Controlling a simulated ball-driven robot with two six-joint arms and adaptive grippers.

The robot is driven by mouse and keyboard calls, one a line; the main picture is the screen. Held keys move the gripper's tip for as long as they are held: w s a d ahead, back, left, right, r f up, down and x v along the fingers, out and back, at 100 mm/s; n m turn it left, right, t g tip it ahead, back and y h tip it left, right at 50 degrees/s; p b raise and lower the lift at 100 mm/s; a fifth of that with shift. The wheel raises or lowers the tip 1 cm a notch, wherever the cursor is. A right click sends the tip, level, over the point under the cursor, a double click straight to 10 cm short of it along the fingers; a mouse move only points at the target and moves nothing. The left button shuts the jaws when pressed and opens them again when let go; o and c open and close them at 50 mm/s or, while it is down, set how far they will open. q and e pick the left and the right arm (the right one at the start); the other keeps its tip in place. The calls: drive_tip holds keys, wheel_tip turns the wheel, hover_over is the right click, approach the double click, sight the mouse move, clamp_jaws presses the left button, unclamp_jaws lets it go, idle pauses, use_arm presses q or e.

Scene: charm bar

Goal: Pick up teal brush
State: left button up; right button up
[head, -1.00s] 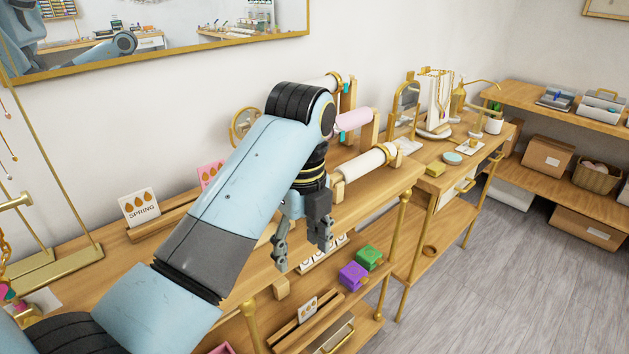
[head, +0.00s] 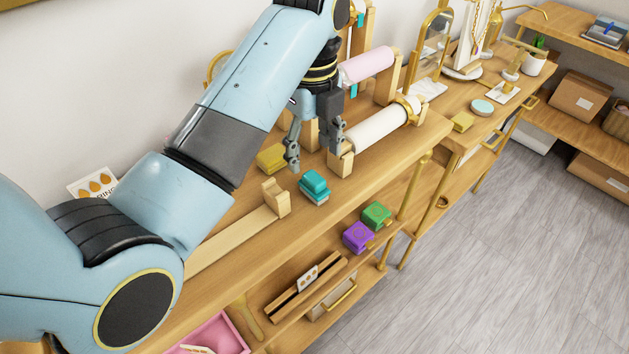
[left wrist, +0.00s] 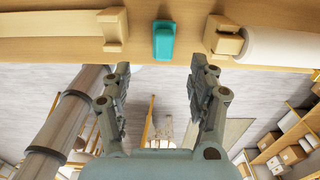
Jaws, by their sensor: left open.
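The teal brush (head: 315,185) is a small block with a teal top and a paler lower layer. It sits on the wooden counter near its front edge, between a wooden block end and a white roll stand. In the left wrist view the teal brush (left wrist: 163,40) lies at the top, centred ahead of the fingers and apart from them. My left gripper (head: 316,150) is open and empty, pointing down above and behind the brush in the head view. Its two spread fingers (left wrist: 160,95) also show in the left wrist view. My right gripper is not in view.
A yellow block (head: 271,158) sits left of the gripper. A white roll (head: 380,126) on a wooden stand is close on the right, with a pink roll (head: 367,65) behind. A wooden rail (head: 232,240) runs along the counter. Purple (head: 358,237) and green (head: 376,215) blocks lie on the lower shelf.

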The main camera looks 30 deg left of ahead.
sight(315, 176)
use_arm(q)
wheel_tip(315, 176, down, 2)
drive_tip(key=shift+f, duration=0.15)
drive_tip(key=f, duration=0.1)
drive_tip(key=f+p, duration=0.1)
drive_tip(key=f, duration=0.3)
drive_tip(key=shift+w+p, duration=0.25)
drive_tip(key=shift+p, duration=0.05)
drive_tip(key=shift+f, duration=0.25)
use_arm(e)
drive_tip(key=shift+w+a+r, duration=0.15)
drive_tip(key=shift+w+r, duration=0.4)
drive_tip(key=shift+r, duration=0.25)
use_arm(q)
clamp_jaws()
drive_tip(key=shift+w+r, duration=0.1)
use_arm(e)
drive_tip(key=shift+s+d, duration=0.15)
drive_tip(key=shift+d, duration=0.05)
